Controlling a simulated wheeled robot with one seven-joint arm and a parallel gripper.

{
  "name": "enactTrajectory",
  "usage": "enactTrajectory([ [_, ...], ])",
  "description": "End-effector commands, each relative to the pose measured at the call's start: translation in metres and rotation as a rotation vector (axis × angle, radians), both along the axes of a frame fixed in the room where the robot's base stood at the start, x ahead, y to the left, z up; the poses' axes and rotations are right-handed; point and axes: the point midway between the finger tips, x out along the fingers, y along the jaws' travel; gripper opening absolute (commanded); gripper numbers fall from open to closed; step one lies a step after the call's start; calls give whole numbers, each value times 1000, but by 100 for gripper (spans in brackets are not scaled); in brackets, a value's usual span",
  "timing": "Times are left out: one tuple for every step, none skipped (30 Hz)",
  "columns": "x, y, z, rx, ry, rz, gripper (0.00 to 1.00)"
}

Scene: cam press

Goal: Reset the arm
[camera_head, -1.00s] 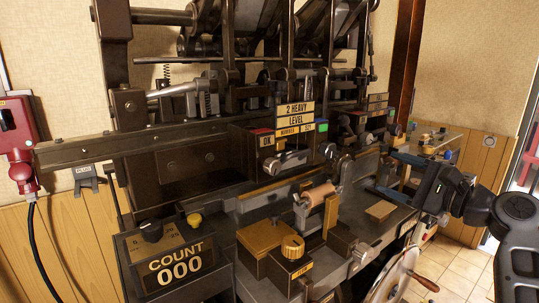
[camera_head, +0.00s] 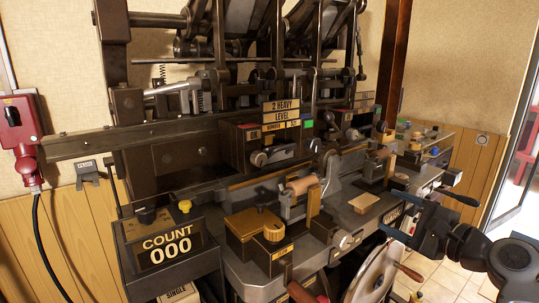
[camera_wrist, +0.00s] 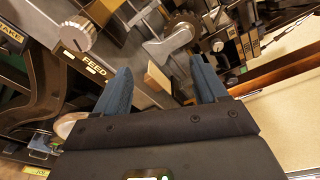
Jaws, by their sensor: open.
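My gripper (camera_head: 394,216) reaches in from the right, just off the right front of the dark cam press (camera_head: 160,165). Its two blue-padded fingers are apart and empty in the wrist view (camera_wrist: 160,70). A small pale wooden block (camera_head: 363,203) lies on the press bench to the left of the gripper. It shows beyond and between the fingers in the wrist view (camera_wrist: 158,78), with no visible contact. My arm's dark links fill the lower right of the head view.
A counter box (camera_head: 165,248) reading 000 stands at front left. A brass knob (camera_head: 275,231) and wooden roller (camera_head: 301,185) are on the bench. A handwheel (camera_head: 380,272) with a wooden handle sits low near my gripper. A red wall switch (camera_head: 20,125) hangs left. Tiled floor lies right.

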Motion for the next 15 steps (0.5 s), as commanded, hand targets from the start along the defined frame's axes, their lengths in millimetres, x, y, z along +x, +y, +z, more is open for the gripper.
enactTrajectory([
  [-7,1,-14,-25,7,-13,72],
  [-11,2,-21,-39,9,-22,72],
  [-16,2,-31,-66,11,-36,72],
  [-21,2,-39,-84,12,-46,72],
  [-26,2,-48,-106,14,-58,72],
  [-35,2,-60,-138,16,-74,72],
  [-42,2,-71,-167,18,-86,72],
  [-50,2,-81,-198,20,-100,72],
  [-63,3,-96,-245,23,-117,72],
  [-73,3,-107,-282,25,-130,72],
  [-84,3,-118,-320,27,-142,72],
  [-98,3,-130,-372,26,-157,72],
  [-109,3,-139,-412,26,-167,72],
  [-120,4,-147,-452,24,-176,72],
  [-135,4,-158,-505,24,-187,72],
])
